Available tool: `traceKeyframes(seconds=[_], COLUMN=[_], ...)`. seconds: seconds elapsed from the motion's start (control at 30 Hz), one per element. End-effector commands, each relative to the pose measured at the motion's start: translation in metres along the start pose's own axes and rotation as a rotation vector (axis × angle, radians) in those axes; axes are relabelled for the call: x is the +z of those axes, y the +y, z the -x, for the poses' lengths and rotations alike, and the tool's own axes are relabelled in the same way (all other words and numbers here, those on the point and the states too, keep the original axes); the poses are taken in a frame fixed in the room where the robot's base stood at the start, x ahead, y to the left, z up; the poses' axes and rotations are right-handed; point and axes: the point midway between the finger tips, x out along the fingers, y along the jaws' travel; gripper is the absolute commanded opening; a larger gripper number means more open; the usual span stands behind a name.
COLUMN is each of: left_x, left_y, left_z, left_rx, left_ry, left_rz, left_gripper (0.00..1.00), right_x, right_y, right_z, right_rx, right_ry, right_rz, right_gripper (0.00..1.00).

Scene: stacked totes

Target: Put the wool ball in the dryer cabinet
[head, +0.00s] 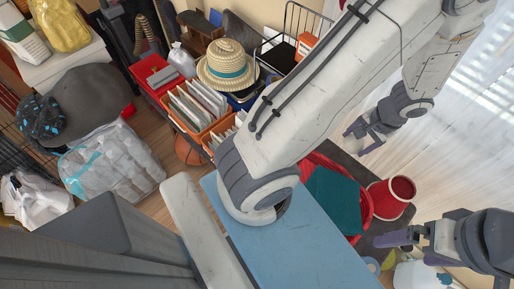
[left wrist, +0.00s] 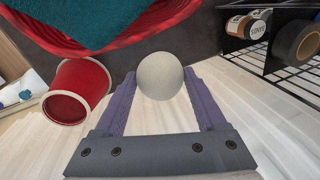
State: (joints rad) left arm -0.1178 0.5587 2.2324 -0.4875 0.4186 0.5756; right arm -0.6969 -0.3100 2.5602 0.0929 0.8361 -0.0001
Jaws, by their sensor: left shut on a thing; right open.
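The wool ball (left wrist: 160,75) is pale grey-white and round. In the left wrist view it sits between the two purple fingertips of my left gripper (head: 362,139), which is shut on it. My right gripper (head: 411,246) is open and empty at the lower right, below the red cup. I cannot pick out the dryer cabinet with certainty in either view.
A red cup (head: 391,197) lies tilted beside a red basket (head: 363,205) holding a teal cloth (head: 332,200). My large arm link covers the middle of the head view. A black rack (left wrist: 262,62) with jars and tape stands right in the wrist view. Pale floor lies below the ball.

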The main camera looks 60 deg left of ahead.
Motion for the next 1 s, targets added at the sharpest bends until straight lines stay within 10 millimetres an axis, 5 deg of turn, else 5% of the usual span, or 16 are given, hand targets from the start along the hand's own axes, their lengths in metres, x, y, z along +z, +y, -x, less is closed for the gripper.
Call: traceKeyframes(seconds=[0.03, 0.2, 0.6, 1.0], left_x=[-0.001, -0.001, 0.000, 0.000], left_y=[0.005, 0.010, 0.012, 0.024], left_z=[-0.027, -0.052, -0.062, -0.121], left_rx=[0.001, 0.003, 0.004, 0.004], left_ry=[0.001, 0.001, -0.001, -0.002], left_rz=[0.001, 0.000, 0.000, -0.001], left_gripper=[0.19, 0.19, 0.19, 0.19], right_x=[0.002, 0.003, 0.004, 0.005], right_y=[0.002, 0.004, 0.005, 0.007], right_z=[-0.029, -0.059, -0.069, -0.096], right_rx=[0.000, 0.000, 0.000, 0.000], right_ry=[0.000, 0.000, 0.000, 0.000], right_rz=[0.000, 0.000, 0.000, 0.000], right_gripper=[1.00, 1.00, 1.00, 1.00])
